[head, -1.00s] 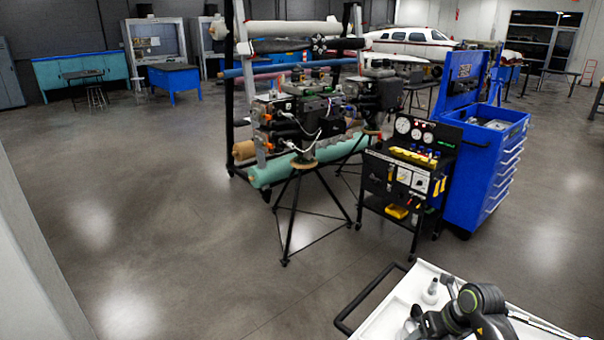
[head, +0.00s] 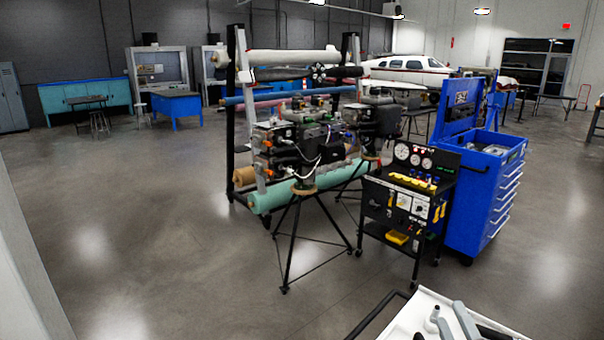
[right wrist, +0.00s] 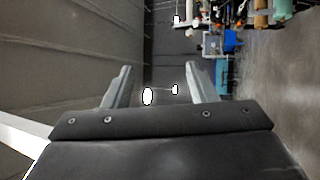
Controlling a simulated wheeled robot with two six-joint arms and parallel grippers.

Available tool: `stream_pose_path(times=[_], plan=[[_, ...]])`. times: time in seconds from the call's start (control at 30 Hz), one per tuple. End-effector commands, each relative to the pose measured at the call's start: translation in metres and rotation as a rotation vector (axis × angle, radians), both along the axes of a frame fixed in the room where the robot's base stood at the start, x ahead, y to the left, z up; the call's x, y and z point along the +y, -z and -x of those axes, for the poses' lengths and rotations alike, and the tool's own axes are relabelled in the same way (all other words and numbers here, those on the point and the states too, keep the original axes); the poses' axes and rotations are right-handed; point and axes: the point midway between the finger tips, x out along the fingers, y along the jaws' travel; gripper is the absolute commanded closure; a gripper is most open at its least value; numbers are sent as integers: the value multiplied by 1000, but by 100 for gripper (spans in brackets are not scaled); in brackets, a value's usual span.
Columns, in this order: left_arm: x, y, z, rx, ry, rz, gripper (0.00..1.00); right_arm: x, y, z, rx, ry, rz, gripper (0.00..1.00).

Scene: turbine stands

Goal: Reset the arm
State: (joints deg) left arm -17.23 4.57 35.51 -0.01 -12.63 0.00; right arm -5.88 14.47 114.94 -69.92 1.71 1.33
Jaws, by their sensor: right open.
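My right gripper (head: 453,320) shows at the bottom edge of the head view, above the white tray surface. Its two grey fingers are apart, and most of its dark body is cut off by the frame. In the right wrist view the same gripper (right wrist: 159,82) is open, with nothing between its fingers. That view is turned on its side, with a dark wall behind the fingers. My left gripper is not in view.
A white tray top (head: 402,322) with a black handle (head: 375,314) lies at the bottom. Beyond are a black gauge cart (head: 405,200), a blue tool cabinet (head: 485,195) and an engine on a turbine stand (head: 300,145). Open floor (head: 150,240) lies left.

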Motion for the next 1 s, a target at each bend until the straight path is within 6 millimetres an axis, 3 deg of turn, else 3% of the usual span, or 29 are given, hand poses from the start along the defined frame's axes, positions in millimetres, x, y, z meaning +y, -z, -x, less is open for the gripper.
stream_pose_path(times=[0.2, 0.3, 0.43, 0.57, 0.7, 1.0], plan=[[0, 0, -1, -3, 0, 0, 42, -62, 28, 43, 129, 278, -418, 48], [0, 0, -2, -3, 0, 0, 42, -82, 53, 67, 228, 401, -598, 48], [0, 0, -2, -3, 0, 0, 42, -95, 93, 106, 391, 548, -815, 48], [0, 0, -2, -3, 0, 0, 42, -90, 134, 151, 589, 680, -1006, 48], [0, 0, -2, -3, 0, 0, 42, -72, 165, 198, 804, 785, -1152, 48], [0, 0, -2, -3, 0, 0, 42, -25, 194, 279, 1189, 909, -1311, 48]])
